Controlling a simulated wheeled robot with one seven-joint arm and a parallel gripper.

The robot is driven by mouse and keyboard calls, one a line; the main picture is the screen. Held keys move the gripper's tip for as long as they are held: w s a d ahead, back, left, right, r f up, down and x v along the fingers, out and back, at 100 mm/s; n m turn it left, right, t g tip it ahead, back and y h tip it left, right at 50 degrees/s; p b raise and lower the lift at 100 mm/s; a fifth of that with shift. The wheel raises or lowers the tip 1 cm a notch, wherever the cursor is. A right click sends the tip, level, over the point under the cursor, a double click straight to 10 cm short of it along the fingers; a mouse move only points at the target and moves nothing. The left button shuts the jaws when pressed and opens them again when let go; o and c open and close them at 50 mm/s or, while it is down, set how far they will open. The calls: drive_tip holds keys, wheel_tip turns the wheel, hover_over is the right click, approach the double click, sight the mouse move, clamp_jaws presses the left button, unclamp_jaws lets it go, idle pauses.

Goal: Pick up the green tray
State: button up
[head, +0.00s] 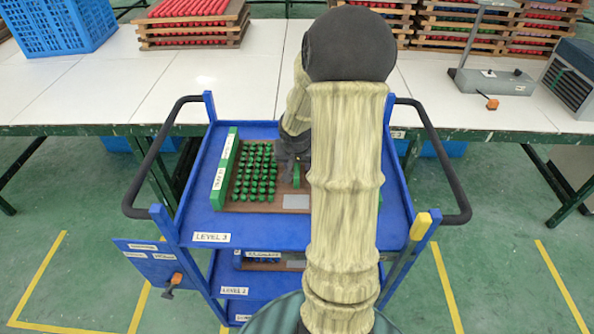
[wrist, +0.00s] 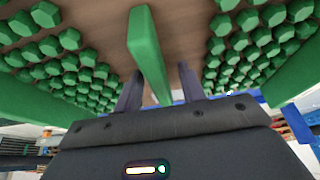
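The green tray (head: 231,158) lies on the top shelf of the blue cart, labelled LEVEL 3. It has a green side rail, a brown wooden base and rows of green knobs. My arm hides much of its right part. My gripper (head: 290,168) is down at the tray's middle. In the wrist view, the two dark fingers of my gripper (wrist: 160,75) stand apart on either side of the tray's green centre bar (wrist: 147,40). A gap shows between the bar and the right finger. The left finger is close to the bar; contact cannot be told.
The blue cart (head: 265,237) has black side handles and a lower shelf holding another tray (head: 262,256). Behind it stands a white table (head: 120,85) with a blue crate (head: 55,25), stacked trays of red pieces (head: 190,22) and a grey stand (head: 490,80).

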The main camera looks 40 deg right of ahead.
idle(0.3)
clamp_jaws()
drive_tip(key=shift+r, duration=0.1)
idle(1.2)
